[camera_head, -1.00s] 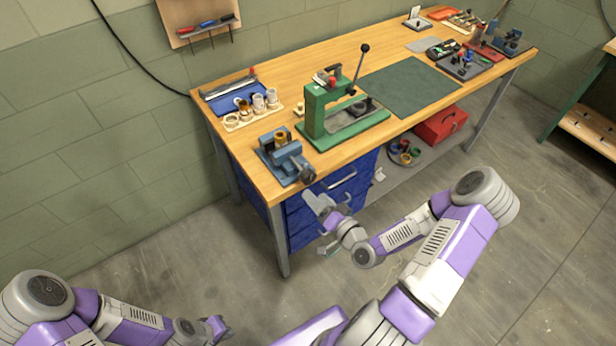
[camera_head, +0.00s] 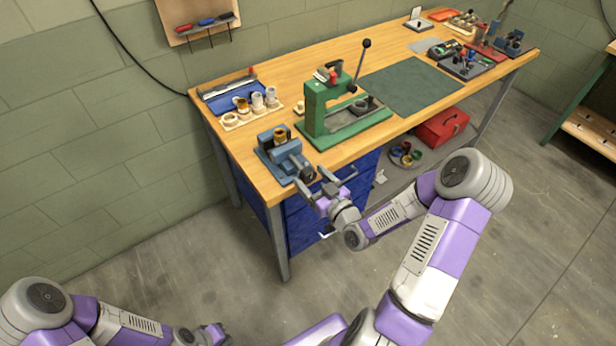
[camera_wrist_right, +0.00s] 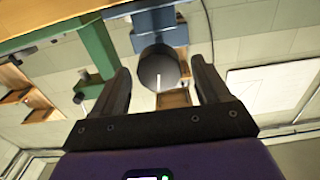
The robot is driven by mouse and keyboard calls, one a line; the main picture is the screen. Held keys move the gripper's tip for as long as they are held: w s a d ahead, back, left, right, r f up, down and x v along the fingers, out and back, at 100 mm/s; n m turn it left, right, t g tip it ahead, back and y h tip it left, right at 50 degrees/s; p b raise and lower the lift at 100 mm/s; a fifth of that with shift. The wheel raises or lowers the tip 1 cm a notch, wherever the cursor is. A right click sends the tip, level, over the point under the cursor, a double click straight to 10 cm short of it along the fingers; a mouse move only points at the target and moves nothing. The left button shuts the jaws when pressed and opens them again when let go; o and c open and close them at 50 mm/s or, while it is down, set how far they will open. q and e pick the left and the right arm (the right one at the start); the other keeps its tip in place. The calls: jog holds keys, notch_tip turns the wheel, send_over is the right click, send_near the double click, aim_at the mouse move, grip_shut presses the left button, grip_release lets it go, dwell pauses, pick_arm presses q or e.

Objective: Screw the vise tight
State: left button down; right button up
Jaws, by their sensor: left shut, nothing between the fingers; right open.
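The blue-grey vise (camera_head: 283,157) stands at the near left corner of the wooden bench, with a brass-coloured ring-shaped part (camera_head: 280,135) at its jaws. The vise's dark round screw end (camera_wrist_right: 158,68) faces my right gripper (camera_head: 316,180) in the right wrist view. That gripper (camera_wrist_right: 163,82) is open, its two dark fingers on either side of the screw end in the picture. I see no clear contact, and cannot tell how deep the screw end sits between the fingers. My left gripper (camera_head: 221,331) is shut and empty, low over the floor, far from the bench.
A green press (camera_head: 320,112) with a tall lever stands right of the vise. A rack of rings and cups (camera_head: 252,111) lies behind it. Blue drawers (camera_head: 305,222) sit under the bench edge, close to my right gripper. The dark green mat (camera_head: 412,82) is clear.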

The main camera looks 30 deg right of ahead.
jog(key=shift+w+a, duration=0.1)
jog(key=shift+w, duration=1)
jog(key=c, duration=1)
